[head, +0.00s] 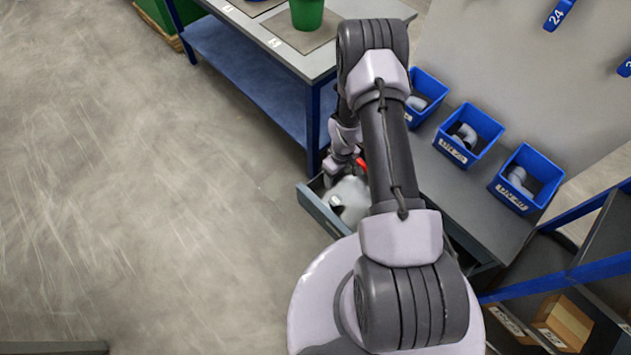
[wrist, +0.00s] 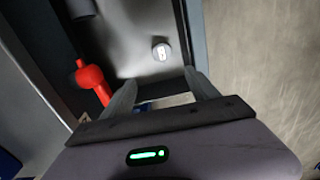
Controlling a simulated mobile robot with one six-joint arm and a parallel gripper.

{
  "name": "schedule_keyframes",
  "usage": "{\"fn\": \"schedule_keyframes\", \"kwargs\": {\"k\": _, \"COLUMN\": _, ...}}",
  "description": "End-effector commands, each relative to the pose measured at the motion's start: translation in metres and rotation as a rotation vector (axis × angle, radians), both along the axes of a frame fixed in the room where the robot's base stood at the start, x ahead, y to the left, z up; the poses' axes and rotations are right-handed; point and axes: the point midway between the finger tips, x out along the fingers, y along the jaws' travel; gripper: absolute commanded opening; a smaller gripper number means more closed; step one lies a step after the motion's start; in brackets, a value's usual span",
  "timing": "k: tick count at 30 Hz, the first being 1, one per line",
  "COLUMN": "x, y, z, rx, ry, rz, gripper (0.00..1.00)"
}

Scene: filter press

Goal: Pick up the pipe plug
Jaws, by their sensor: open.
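A small, short round piece with a pale rim (wrist: 161,48), which looks like the pipe plug, lies on the floor of an open drawer (wrist: 195,25). A small dark and white piece, likely the same one, shows in the drawer in the head view (head: 336,203). My gripper (wrist: 160,80) is open and empty, with its two fingers spread over the drawer. In the wrist view the piece appears just beyond the fingertips, between their lines, and apart from them. My arm hides part of the drawer in the head view.
A red part (wrist: 90,78) lies in the drawer left of my fingers, near a dark cylindrical piece (wrist: 80,8). Blue bins (head: 470,136) with grey fittings stand on the bench at right. A table with a green container (head: 306,12) is behind. Floor at left is clear.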

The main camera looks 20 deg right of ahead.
Motion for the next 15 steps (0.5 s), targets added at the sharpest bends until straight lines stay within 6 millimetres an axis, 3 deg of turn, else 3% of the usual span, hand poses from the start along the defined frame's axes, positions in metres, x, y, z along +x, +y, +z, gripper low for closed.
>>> {"fn": "schedule_keyframes", "kwargs": {"k": 9, "x": -0.002, "y": 0.001, "z": -0.093, "rx": 0.001, "ry": 0.003, "rz": 0.001, "gripper": 0.69}}
{"fn": "schedule_keyframes", "kwargs": {"k": 15, "x": -0.002, "y": 0.001, "z": -0.121, "rx": 0.0, "ry": 0.002, "rz": 0.0, "gripper": 0.69}}
